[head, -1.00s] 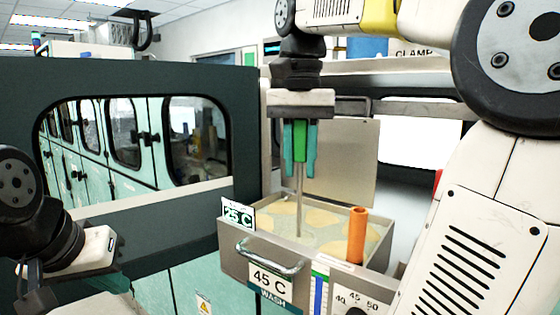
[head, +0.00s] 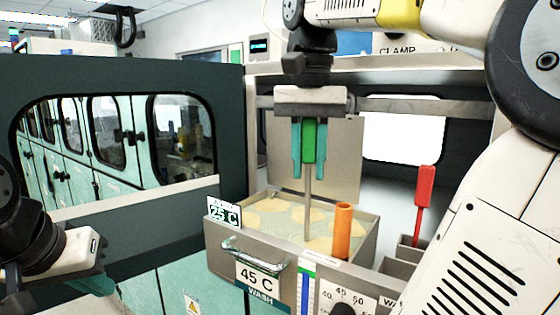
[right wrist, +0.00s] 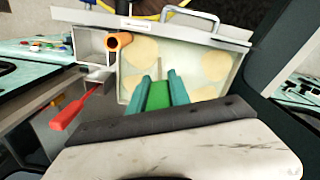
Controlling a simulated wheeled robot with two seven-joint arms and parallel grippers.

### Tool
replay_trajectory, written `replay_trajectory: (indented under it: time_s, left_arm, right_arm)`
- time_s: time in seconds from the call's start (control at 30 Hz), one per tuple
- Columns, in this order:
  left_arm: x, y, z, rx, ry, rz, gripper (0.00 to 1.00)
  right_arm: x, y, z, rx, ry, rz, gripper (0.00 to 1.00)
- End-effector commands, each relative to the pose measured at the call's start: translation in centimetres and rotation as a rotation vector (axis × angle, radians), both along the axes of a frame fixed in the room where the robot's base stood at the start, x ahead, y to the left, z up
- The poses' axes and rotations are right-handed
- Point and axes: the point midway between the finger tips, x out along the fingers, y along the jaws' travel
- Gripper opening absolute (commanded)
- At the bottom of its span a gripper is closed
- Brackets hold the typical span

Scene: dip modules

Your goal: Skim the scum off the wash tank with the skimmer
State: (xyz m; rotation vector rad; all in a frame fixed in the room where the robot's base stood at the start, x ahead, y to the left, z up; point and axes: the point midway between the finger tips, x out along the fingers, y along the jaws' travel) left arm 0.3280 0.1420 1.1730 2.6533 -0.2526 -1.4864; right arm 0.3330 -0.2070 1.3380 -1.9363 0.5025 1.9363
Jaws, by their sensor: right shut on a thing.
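My right gripper (head: 310,150) is shut on the green handle of the skimmer (head: 309,140). The skimmer hangs upright, its thin shaft reaching down into the wash tank (head: 228,262); its lower end is hidden in the liquid. The tank is a grey metal box of cloudy, pale liquid with several yellowish scum patches (head: 317,214) on it. In the right wrist view the patches (right wrist: 215,66) lie on both sides of the green handle (right wrist: 158,95). My left gripper (head: 92,284) is low at the left, away from the tank; its finger opening is not clear.
An orange tube (head: 343,232) stands at the tank's front right corner. A red-handled tool (head: 424,187) stands in a small holder right of the tank. A handle (head: 262,258) and a 45 C label are on the tank front; a 25 C display (head: 224,212) stands at its left corner.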

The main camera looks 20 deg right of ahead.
Motion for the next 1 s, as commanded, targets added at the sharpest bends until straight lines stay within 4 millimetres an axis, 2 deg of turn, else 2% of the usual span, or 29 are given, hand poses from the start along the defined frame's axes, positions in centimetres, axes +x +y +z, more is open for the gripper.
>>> replay_trajectory:
  time_s: [0.7, 1.0]
  left_arm:
    - [0.0, 0.0, 0.0, 0.0, 0.0, 0.0, 0.0]
    - [0.0, 0.0, 0.0, 0.0, 0.0, 0.0, 0.0]
  right_arm:
    - [-3.4, -2.7, 0.0, 0.0, -0.001, -0.002, 0.0]
    - [-4.0, -3.1, 0.0, 0.0, 0.0, 0.0, 0.0]
